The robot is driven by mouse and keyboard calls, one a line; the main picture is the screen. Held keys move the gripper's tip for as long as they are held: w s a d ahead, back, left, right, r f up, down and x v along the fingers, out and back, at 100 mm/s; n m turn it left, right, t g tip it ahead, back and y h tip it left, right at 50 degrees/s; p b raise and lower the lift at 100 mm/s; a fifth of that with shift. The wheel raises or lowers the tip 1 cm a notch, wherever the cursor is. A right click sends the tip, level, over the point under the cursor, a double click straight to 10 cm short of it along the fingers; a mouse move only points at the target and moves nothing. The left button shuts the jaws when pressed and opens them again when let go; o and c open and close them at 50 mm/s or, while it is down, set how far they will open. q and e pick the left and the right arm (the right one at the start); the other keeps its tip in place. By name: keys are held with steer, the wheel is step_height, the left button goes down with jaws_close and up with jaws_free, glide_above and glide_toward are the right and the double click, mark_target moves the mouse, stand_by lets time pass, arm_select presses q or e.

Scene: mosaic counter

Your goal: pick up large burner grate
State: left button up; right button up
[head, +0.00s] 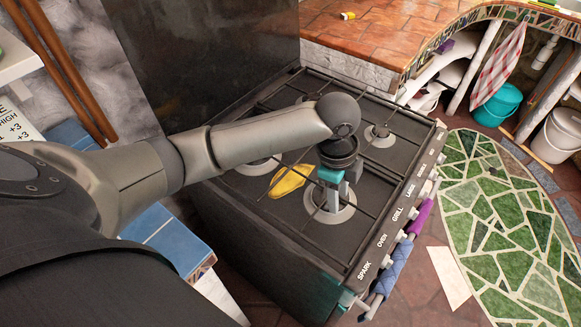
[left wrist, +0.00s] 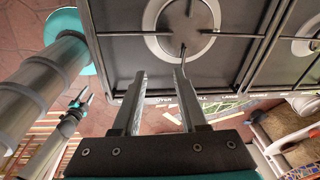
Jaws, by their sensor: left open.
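The large burner grate (left wrist: 235,36) is a frame of thin dark bars over the black stove top (head: 255,205). Its bars cross a round silver-ringed burner (head: 341,214), which also shows at the top of the left wrist view (left wrist: 203,45). My left gripper (head: 332,204) points down over this burner, open. In the left wrist view its two fingers (left wrist: 160,82) stand apart, with a bar end close to the right finger; contact cannot be told. A small claw-like part, seemingly my right gripper (left wrist: 82,99), shows at the left of that view; its jaws are unclear.
A yellow object (head: 289,181) lies on the stove left of the gripper. Knobs and a rail with purple and blue wraps (head: 396,265) line the stove's front edge. A tiled counter (head: 380,35) stands behind. Green mosaic floor (head: 510,215) lies clear at the right.

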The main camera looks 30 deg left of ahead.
arm_select(q)
steer(key=w+a+r+m+y, duration=0.1)
steer(key=w+a+r, duration=0.25)
steer(key=a, duration=0.25)
steer(key=w+a+r, duration=0.2)
steer(key=a+r, duration=0.2)
steer(key=a, duration=0.1)
steer(key=b, duration=0.2)
glide_above(303, 175)
steer(key=shift+g, duration=0.4)
step_height(303, 175, down, 10)
steer(key=shift+w+d+r, duration=0.15)
steer(key=shift+r, duration=0.05)
steer(key=f+b, duration=0.1)
steer(key=f, duration=0.4)
steer(key=shift+a+f+b, duration=0.1)
steer(key=shift+a+b, duration=0.1)
steer(key=shift+b, duration=0.15)
steer(key=shift+c, duration=0.4)
jaws_close()
